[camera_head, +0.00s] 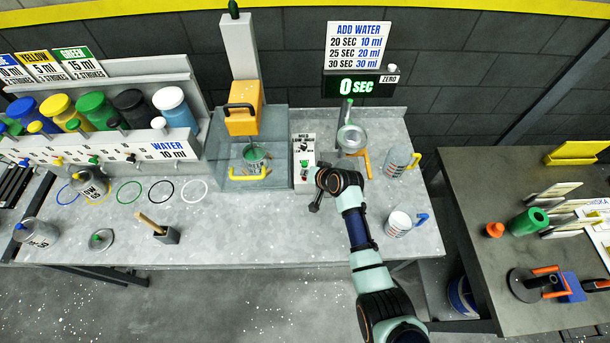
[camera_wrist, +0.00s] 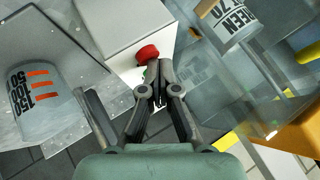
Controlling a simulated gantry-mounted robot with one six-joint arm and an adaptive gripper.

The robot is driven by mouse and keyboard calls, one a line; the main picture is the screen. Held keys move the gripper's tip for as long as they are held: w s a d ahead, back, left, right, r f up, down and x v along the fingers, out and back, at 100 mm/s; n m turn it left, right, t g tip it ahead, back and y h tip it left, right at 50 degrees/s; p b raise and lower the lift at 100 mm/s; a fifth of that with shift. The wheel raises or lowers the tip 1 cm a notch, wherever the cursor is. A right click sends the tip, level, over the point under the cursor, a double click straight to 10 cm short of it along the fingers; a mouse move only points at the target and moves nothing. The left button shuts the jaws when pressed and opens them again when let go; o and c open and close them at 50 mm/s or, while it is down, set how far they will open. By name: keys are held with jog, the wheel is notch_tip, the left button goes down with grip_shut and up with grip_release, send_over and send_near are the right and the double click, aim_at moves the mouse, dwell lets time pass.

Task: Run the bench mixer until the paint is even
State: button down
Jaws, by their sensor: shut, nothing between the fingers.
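The bench mixer has an orange head (camera_head: 245,108) on a grey column, with a clear guard around it. Under the head stands a can of green paint (camera_head: 256,168); its labelled side also shows in the wrist view (camera_wrist: 228,20). The mixer's control box (camera_head: 304,165) stands right of the guard. In the wrist view the box (camera_wrist: 115,25) carries a red button (camera_wrist: 148,53), with a sliver of green beside it, mostly behind my fingers. My gripper (camera_wrist: 153,82) is shut and empty, its tips at the button face; contact cannot be told. The timer display (camera_head: 357,86) reads 0 SEC.
A marked measuring cup (camera_head: 395,163) stands right of the box, with a metal funnel-like piece (camera_head: 350,138) on a stand behind. Another cup (camera_head: 398,222) stands nearer the front. Paint pots and a rack (camera_head: 110,148) fill the left. The bench front centre is clear.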

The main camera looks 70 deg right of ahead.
jog(key=shift+r+p, duration=0.7)
jog(key=shift+r, duration=0.15)
notch_tip(320, 180, up, 5)
jog(key=p, duration=0.4)
jog(key=shift+r+p, duration=0.1)
jog(key=shift+p, duration=0.3)
